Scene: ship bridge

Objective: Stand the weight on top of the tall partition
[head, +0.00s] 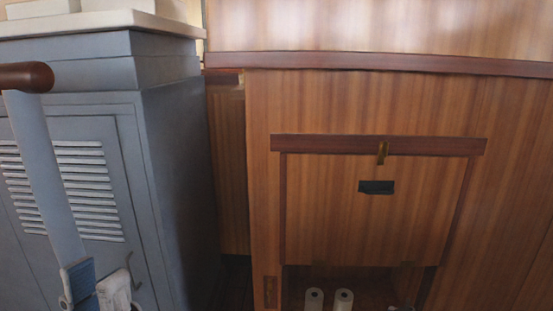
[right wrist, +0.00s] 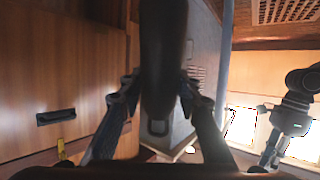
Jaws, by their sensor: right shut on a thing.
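In the right wrist view my right gripper (right wrist: 160,92) is shut on a dark, long rounded thing (right wrist: 163,45), which looks like the weight. It fills the middle of that view, and its far end is out of frame. The right gripper does not show in the head view. A tall wood-panelled front (head: 360,105) with a dark trim ledge (head: 400,64) stands at the right of the head view. I cannot tell whether it is the tall partition.
A grey louvred cabinet (head: 178,150) with a pale top (head: 100,22) stands left. A brown-capped pole (head: 45,160) is in front of it, with blue and white pieces below. Two white rolls (head: 343,299) sit in a low opening. A dark robot arm (right wrist: 297,105) shows in the wrist view.

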